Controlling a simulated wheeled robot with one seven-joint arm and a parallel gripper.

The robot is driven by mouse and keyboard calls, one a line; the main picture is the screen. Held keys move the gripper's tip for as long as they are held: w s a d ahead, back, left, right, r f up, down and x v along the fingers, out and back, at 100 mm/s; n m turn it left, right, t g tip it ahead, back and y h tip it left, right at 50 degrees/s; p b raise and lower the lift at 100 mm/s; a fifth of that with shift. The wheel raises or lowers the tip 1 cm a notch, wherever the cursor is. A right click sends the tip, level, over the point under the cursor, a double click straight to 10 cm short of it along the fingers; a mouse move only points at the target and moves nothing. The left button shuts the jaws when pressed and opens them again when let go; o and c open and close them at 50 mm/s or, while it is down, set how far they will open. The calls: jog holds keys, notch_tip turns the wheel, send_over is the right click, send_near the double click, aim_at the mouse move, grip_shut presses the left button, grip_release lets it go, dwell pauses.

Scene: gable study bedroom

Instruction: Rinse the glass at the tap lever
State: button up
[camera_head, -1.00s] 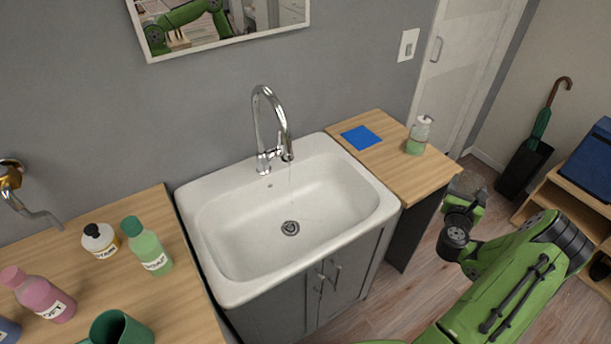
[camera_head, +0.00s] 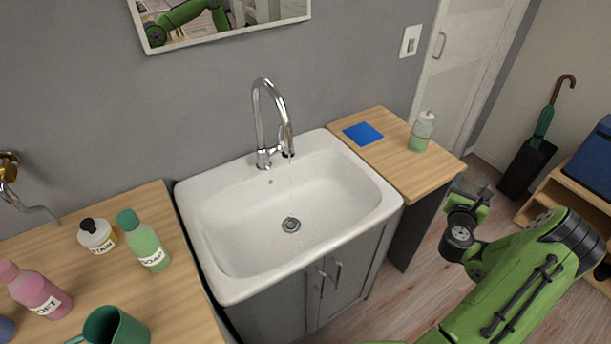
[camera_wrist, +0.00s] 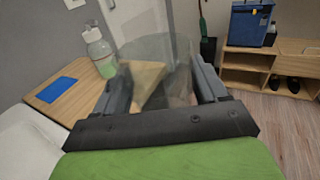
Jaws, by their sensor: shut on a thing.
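In the wrist view my gripper (camera_wrist: 162,90) is shut on a clear glass (camera_wrist: 158,52), one finger on each side of it. A chrome tap (camera_head: 262,120) with a curved spout stands at the back of the white sink (camera_head: 225,275). A thin stream of water seems to run from the spout toward the drain. The tap lever is hard to tell apart from the tap body.
A blue cloth (camera_head: 363,133) and a soap dispenser (camera_head: 422,132) stand on the right counter (camera_head: 405,170). The left counter (camera_head: 165,310) holds a green bottle (camera_head: 145,243), a white bottle (camera_head: 97,237), a pink bottle (camera_head: 38,293) and a green mug (camera_head: 112,328). The basin is empty.

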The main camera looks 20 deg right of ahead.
jog(key=shift+w+d+r+p, duration=0.1)
jog(key=shift+w+d+p, duration=0.35)
jog(key=shift+p, duration=0.95)
jog(key=shift+s+a+b, duration=0.1)
jog(key=shift+s+b, duration=0.05)
jog(key=shift+b, duration=0.35)
jog(key=shift+s+a+b, duration=0.3)
jog(key=shift+a+b, duration=0.05)
jog(key=shift+b, duration=0.45)
jog(key=shift+w+d+p, duration=0.4)
jog(key=shift+d+p, duration=0.05)
jog(key=shift+p, duration=1)
jog(key=shift+s+a+f+b, duration=0.15)
jog(key=shift+f+b, duration=0.05)
jog(key=shift+b, duration=0.55)
jog(key=shift+s+a+r+b, duration=0.1)
jog(key=shift+s+a+b, duration=0.2)
jog(key=shift+b, duration=0.3)
jog(key=shift+d, duration=0.1)
jog(key=s+d+p, duration=0.2)
jog(key=s+d, duration=0.3)
jog(key=shift+s+d, duration=0.15)
jog(key=shift+s, duration=0.25)
